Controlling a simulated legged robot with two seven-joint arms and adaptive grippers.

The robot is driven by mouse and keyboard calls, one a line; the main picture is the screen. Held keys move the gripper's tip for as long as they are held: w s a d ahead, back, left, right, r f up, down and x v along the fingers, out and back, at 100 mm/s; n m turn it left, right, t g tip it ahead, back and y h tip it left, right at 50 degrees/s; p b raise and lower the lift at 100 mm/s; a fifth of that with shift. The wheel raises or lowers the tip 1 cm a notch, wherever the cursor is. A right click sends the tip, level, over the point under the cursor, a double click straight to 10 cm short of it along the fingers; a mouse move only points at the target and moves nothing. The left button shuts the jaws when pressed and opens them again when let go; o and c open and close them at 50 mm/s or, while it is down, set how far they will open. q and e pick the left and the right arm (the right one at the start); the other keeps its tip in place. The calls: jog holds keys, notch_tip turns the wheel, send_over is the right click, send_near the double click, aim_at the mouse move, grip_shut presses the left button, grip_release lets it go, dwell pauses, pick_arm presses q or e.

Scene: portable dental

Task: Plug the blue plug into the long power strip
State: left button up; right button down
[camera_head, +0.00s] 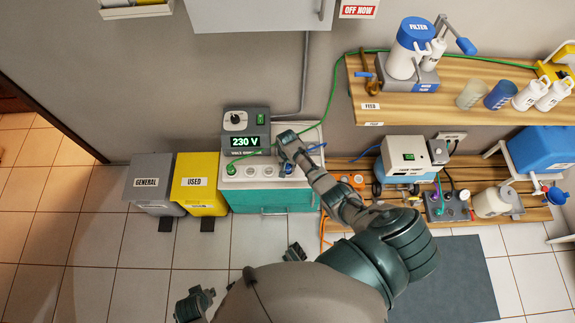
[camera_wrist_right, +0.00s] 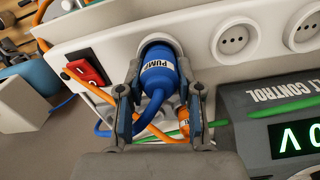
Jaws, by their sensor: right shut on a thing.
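The blue plug (camera_wrist_right: 158,75), labelled PUMP, is between the two fingers of my right gripper (camera_wrist_right: 158,110), which is shut on it. In the right wrist view the plug's front end is at a round socket of the long white power strip (camera_wrist_right: 195,28), beside the red switch (camera_wrist_right: 87,71). How deep it sits I cannot tell. In the head view the right gripper (camera_head: 289,151) is over the right part of the strip (camera_head: 229,170), and a little of the blue plug (camera_head: 286,169) shows below it. My left gripper (camera_head: 194,303) is low in the head view, away from the strip.
Free sockets (camera_wrist_right: 232,40) lie beside the plug. The 230 V stabilizer (camera_head: 247,132) stands behind the strip. Grey and yellow bins (camera_head: 200,184) stand left; the wooden shelf (camera_head: 450,101) is at right.

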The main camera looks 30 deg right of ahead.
pick_arm(q)
jog(key=shift+f, duration=0.15)
pick_arm(e)
jog(key=shift+f, duration=0.2)
jog(key=c, duration=0.7)
grip_release()
